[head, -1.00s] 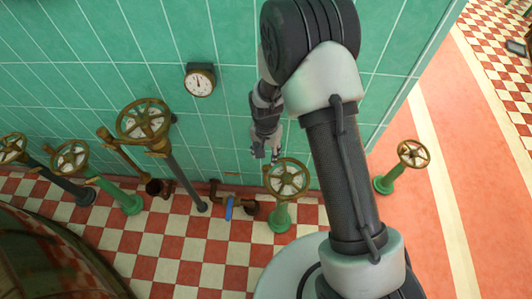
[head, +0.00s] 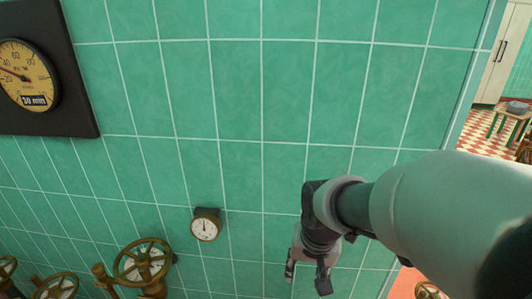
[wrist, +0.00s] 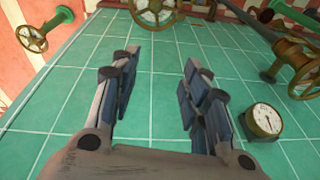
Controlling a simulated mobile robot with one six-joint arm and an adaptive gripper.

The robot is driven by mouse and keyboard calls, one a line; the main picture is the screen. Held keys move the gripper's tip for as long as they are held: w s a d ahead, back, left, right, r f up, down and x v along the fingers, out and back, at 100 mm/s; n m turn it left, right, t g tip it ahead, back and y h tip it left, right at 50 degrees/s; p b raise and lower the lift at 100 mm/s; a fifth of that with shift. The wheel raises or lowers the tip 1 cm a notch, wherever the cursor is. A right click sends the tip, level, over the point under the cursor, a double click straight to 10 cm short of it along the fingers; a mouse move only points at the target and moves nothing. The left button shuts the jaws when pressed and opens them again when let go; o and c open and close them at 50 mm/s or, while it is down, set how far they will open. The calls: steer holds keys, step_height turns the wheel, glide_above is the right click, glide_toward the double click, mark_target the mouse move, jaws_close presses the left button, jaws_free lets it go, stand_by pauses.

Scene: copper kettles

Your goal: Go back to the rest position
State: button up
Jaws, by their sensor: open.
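My gripper (head: 307,276) hangs at the lower right of the head view, in front of the green tiled wall, with its fingers pointing down. In the wrist view my gripper (wrist: 162,62) shows two parted fingers with nothing between them, only tiles behind. A brass valve wheel (wrist: 156,10) lies beyond the fingertips at the top of the wrist view, apart from them. My arm fills the lower right of the head view and hides part of the wall.
A small round gauge (head: 205,225) is on the wall left of my gripper. A large yellow dial (head: 25,78) sits on a black panel at upper left. Brass valve wheels (head: 142,261) line the lower left. The wall's middle is bare. A small table (head: 510,117) stands far right.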

steer(key=s+d+r+n+t, duration=0.1)
steer(key=s+r, duration=0.3)
steer(key=s, duration=0.4)
steer(key=s+d+r+n+t, duration=0.1)
steer(key=s+d+r, duration=0.3)
steer(key=s, duration=0.4)
steer(key=shift+s+d+r, duration=0.15)
steer(key=shift+s+r, duration=0.15)
steer(key=shift+r, duration=0.2)
